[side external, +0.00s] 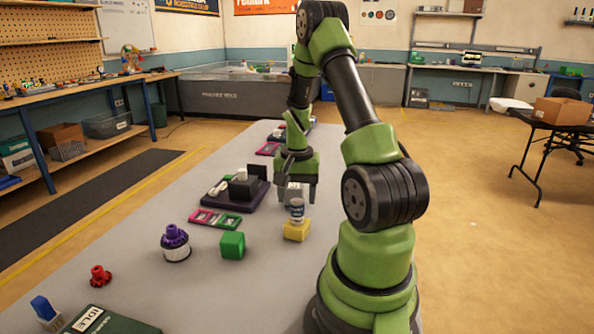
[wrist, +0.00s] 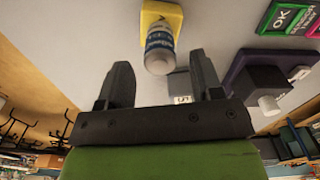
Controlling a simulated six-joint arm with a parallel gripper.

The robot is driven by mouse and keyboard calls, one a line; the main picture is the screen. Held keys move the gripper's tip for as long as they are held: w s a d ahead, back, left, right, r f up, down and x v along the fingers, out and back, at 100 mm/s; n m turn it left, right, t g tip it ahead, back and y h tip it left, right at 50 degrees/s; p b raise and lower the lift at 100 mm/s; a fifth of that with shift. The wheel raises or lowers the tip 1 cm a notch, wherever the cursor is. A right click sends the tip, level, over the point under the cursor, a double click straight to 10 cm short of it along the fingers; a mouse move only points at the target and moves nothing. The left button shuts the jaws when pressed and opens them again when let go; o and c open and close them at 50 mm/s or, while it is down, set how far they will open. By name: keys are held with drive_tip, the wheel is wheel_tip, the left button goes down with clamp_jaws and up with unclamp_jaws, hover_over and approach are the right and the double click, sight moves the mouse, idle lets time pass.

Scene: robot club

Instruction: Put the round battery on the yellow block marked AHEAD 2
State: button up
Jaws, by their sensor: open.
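The round battery (side external: 297,210), a small white and blue cylinder, stands upright on top of the yellow block (side external: 296,231) in the side external view. In the wrist view, the battery (wrist: 159,52) and yellow block (wrist: 174,14) show beyond my fingertips. No marking on the block is readable. My gripper (side external: 298,183) is open, just behind and above the battery in the side external view. In the wrist view its two fingers (wrist: 161,68) are spread, with the battery's near end by the gap, apart from both fingers.
A grey block (side external: 290,194) with a small label lies below my gripper. A dark purple tray (side external: 240,194), pink and green tiles (side external: 216,219), a green cube (side external: 232,245) and a purple-topped knob (side external: 175,243) stand to the left. The table's front right is clear.

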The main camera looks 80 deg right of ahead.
sight(297, 201)
wheel_tip(297, 201, up, 8)
drive_tip(key=shift+f, duration=0.25)
drive_tip(key=w+a+r+n+t+h, duration=0.1)
drive_tip(key=w+a+r+n+t, duration=0.3)
drive_tip(key=a+r, duration=0.75)
drive_tip(key=s+a+r+n+t+y, duration=0.1)
drive_tip(key=s+a+n, duration=0.2)
drive_tip(key=a, duration=0.4)
drive_tip(key=s+a+r+n+t+y, duration=0.2)
drive_tip(key=a+n, duration=0.3)
drive_tip(key=a, duration=0.3)
drive_tip(key=shift+s+a, duration=0.15)
drive_tip(key=shift+s, duration=0.45)
